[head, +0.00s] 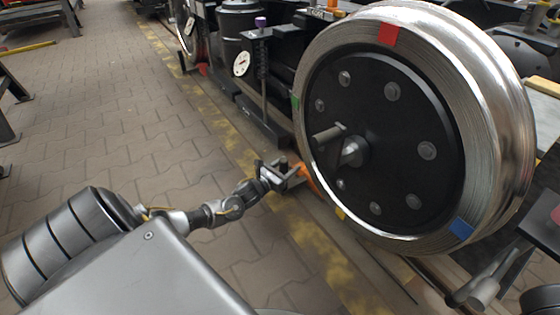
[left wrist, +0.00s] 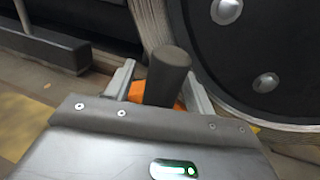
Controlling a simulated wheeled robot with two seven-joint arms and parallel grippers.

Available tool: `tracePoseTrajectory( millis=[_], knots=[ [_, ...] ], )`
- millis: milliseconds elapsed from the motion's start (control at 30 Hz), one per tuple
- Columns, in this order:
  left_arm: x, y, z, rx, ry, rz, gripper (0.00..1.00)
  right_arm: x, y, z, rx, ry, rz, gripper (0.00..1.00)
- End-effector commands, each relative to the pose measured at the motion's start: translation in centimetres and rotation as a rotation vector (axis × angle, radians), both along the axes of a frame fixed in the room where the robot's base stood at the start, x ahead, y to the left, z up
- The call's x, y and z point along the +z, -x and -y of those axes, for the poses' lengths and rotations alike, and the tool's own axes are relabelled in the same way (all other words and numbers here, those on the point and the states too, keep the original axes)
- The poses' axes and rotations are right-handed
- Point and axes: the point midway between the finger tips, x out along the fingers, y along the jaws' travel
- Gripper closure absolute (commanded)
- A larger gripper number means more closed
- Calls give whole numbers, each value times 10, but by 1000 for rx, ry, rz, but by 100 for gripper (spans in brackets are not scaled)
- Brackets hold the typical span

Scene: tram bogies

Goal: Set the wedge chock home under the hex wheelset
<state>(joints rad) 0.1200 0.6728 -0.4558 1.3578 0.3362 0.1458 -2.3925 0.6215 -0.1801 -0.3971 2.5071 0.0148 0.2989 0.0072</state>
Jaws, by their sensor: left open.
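The large wheel of the hex wheelset (head: 395,150) stands at the right of the head view, with a black bolted face and coloured rim marks. It also shows in the left wrist view (left wrist: 285,50). The orange wedge chock (head: 309,180) is low by the wheel's left side, mostly hidden. Orange shows between my fingers in the left wrist view (left wrist: 137,91), behind a dark upright round post (left wrist: 165,75). My left gripper (head: 285,175) is open, its fingers on either side of the post. I cannot tell whether the chock touches the wheel. My right gripper is not in view.
A dark bogie frame with a gauge (head: 241,64) and a purple-topped post (head: 261,60) stands left of the wheel. A yellow floor line (head: 215,120) runs alongside. Paved floor (head: 120,110) at left is clear. A grey rod-like part (head: 485,292) is at bottom right.

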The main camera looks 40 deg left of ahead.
Motion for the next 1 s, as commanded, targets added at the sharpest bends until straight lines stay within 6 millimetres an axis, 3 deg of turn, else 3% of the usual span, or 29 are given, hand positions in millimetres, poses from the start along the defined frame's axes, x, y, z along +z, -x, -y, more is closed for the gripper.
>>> tracePoseTrajectory(
  millis=[367,767,1000],
  knots=[
    [1,-3,0,0,1,0,47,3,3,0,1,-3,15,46],
    [1,-3,0,1,1,0,100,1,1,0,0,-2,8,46],
    [0,-3,-1,1,0,0,100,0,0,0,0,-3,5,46]
  ],
)
